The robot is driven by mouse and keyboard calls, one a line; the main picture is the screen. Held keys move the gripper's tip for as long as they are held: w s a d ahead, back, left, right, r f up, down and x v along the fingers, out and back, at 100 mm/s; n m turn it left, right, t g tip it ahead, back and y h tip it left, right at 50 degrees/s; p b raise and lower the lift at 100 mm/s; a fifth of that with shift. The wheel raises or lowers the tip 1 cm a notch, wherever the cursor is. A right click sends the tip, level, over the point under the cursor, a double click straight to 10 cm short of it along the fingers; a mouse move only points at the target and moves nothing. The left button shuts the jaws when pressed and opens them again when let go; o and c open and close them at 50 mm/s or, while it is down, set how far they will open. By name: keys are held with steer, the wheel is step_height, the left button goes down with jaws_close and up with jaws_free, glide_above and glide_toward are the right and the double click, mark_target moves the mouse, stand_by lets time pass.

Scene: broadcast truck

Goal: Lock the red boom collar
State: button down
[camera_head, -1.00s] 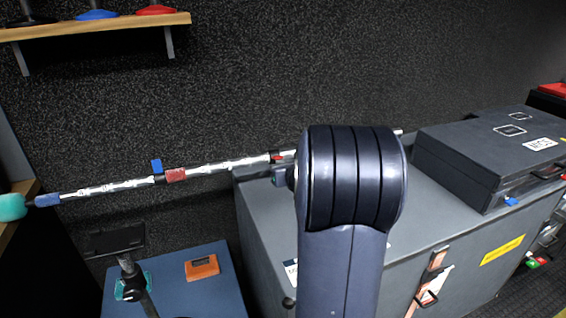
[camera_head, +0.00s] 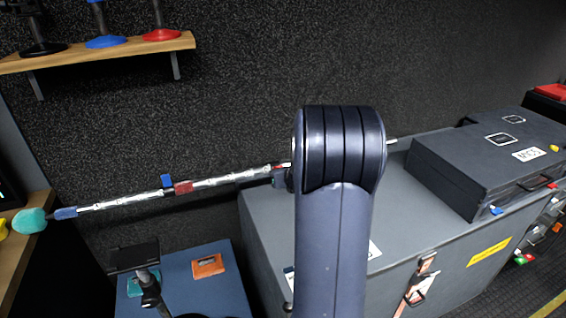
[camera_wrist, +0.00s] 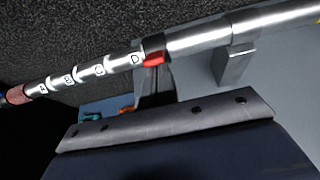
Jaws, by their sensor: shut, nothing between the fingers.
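A silver boom pole (camera_head: 110,201) runs across the dark wall, rising to the right, with a teal tip (camera_head: 29,221) at its left end. A red collar (camera_head: 183,187) sits on it beside a blue tab (camera_head: 166,181). The collar shows as a red textured band (camera_wrist: 15,95) in the wrist view. A separate red tab (camera_wrist: 154,58) stands on the pole near the letter D. My gripper (camera_wrist: 153,77) is shut and empty, its dark fingers just below that red tab; I cannot tell whether they touch.
A grey chest (camera_head: 262,215) stands under the pole, with a dark case (camera_head: 480,165) on top at right. An orange item (camera_head: 209,265) lies on a blue box (camera_head: 200,290) in front. A wooden shelf (camera_head: 100,52) hangs at upper left.

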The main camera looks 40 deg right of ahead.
steer(key=shift+w+d+r+g+y+p, duration=0.15)
steer(key=shift+r+g+p, duration=0.35)
steer(key=shift+p, duration=1.2)
steer(key=shift+w+a+r+g+y+p, duration=0.2)
steer(key=shift+r+g+p, duration=0.3)
steer(key=shift+p, duration=1.2)
steer(key=shift+w+d+g+p, duration=0.2)
steer(key=shift+g+p, duration=0.1)
steer(key=shift+p, duration=0.35)
steer(key=shift+w+r+p, duration=0.1)
steer(key=shift+r+p, duration=0.1)
steer(key=shift+p, duration=0.75)
steer(key=w+r+p, duration=0.1)
steer(key=p, duration=0.1)
steer(key=shift+w+d+p, duration=0.15)
steer(key=shift+d+p, duration=0.05)
steer(key=shift+p, duration=0.2)
steer(key=shift+w, duration=0.1)
